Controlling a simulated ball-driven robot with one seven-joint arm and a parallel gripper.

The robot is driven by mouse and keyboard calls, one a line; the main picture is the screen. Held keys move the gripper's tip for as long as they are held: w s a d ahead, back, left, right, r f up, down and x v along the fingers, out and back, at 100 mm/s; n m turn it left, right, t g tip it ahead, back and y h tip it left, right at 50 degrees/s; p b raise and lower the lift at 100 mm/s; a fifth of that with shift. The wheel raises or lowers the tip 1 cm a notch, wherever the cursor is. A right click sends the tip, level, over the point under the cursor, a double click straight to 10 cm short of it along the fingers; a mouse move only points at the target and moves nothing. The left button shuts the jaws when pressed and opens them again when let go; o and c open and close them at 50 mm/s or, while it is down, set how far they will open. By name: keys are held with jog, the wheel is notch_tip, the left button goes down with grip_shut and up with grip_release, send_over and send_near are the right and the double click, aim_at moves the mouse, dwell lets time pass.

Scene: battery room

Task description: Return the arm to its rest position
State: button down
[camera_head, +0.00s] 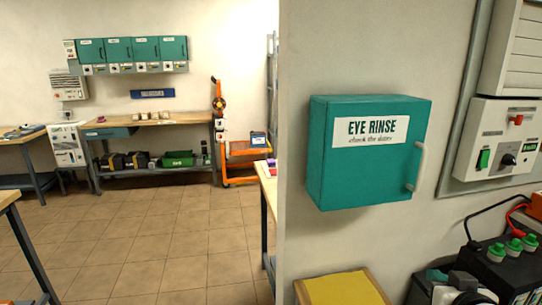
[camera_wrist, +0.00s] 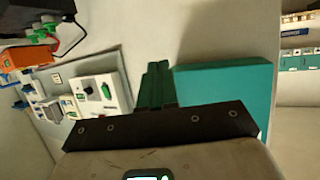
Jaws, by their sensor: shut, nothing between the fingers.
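My gripper (camera_wrist: 157,66) shows in the wrist view, its two dark green fingers together with nothing visible between them. The fingers rise from a black bar with screws at the bottom of that view. The teal eye rinse cabinet (camera_head: 365,185) hangs on the wall in the head view, its door closed. In the wrist view its teal side (camera_wrist: 240,85) lies just right of my fingers; I cannot tell how large the gap is. My arm and gripper do not show in the head view.
A control panel (camera_head: 500,140) is on the wall at right, above black batteries (camera_head: 498,268). A yellow-topped surface (camera_head: 343,290) is below the cabinet. A workbench (camera_head: 150,122) and an orange cart (camera_head: 240,152) stand at the back left. Tiled floor (camera_head: 160,235) is open there.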

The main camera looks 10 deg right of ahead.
jog(key=s+a+f+n+g+y, duration=0.1)
jog(key=s+a+f+g+y, duration=0.15)
jog(key=s+a+f, duration=0.4)
jog(key=s+a+f+n+g+y, duration=0.1)
jog(key=s+a+f+g, duration=0.25)
jog(key=s+f, duration=0.6)
jog(key=s+a+f+n+g, duration=0.1)
jog(key=s+a+f+g, duration=0.1)
jog(key=s+f+g, duration=0.3)
jog(key=s+f, duration=0.4)
jog(key=s, duration=0.3)
jog(key=shift+s+a+f+n+g+y, duration=0.15)
jog(key=shift+s+f+n+g+y, duration=0.15)
jog(key=shift+g+y, duration=0.1)
